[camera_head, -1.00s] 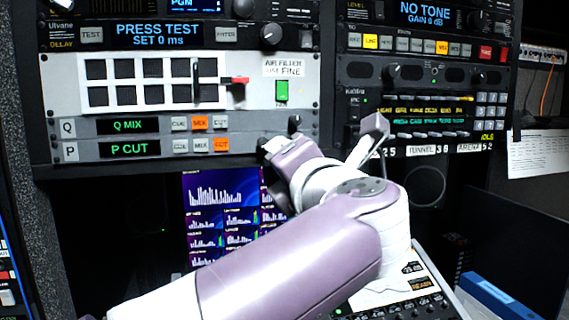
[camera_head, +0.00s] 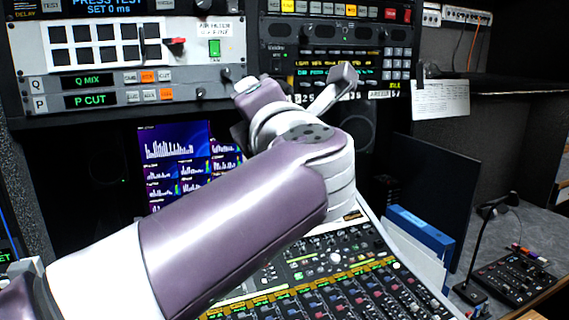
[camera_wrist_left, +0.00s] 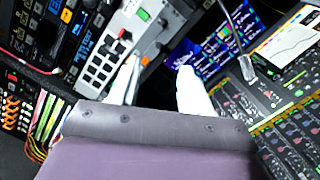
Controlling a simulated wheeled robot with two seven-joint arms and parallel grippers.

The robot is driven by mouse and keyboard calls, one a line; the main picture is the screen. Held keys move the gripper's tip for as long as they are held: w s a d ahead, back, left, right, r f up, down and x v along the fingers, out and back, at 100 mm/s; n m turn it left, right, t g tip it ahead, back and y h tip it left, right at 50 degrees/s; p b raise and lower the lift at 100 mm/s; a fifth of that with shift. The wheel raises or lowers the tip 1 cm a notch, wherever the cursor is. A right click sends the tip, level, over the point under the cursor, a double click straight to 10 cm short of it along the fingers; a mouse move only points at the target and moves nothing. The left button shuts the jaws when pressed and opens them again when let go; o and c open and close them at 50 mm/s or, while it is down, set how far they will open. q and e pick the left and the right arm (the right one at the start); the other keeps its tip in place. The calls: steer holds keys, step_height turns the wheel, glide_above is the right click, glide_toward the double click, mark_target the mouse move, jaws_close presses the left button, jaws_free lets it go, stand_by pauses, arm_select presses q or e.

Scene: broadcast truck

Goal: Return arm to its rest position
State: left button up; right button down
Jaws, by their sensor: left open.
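My left arm (camera_head: 235,220), purple and white, comes in from the lower left and reaches up to the right across the picture. My left gripper (camera_head: 292,86) is in front of the lower part of the equipment rack, above the mixing console. In the left wrist view its two white fingers (camera_wrist_left: 158,88) stand apart with nothing between them. The fingers touch nothing that I can make out. My right gripper is not in view.
A purple screen (camera_head: 175,160) is behind the arm. The mixing console (camera_head: 340,275) lies below. Blue binder (camera_head: 420,228), desk microphone (camera_head: 490,240) and small keypad (camera_head: 515,275) are at right.

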arm_select(q)
steer(key=w+d+f+m+h, duration=0.3)
steer(key=d+f+m+h, duration=0.4)
steer(key=d+m+h, duration=0.6)
steer(key=s+a+f+m+g+y, duration=0.1)
steer(key=a+f+m+g, duration=0.25)
steer(key=f+m, duration=0.6)
steer(key=s+a+f+m+g, duration=0.15)
steer(key=f+m+g, duration=0.3)
steer(key=f, duration=1.05)
steer(key=s+a+f+g+y+p, duration=0.1)
steer(key=s+a+f+g+y, duration=0.2)
steer(key=s+a+f, duration=0.4)
steer(key=s+a+f+g+y+p, duration=0.1)
steer(key=s+a+f+g+y, duration=0.2)
steer(key=a+f, duration=0.9)
steer(key=shift+s+a+m+g, duration=0.3)
steer(key=shift+s+a+g, duration=1.3)
steer(key=shift+s+a, duration=0.85)
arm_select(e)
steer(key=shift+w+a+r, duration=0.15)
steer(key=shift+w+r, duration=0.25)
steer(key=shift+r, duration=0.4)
arm_select(q)
steer(key=shift+s+d+f, duration=0.1)
steer(key=shift+s+d, duration=0.25)
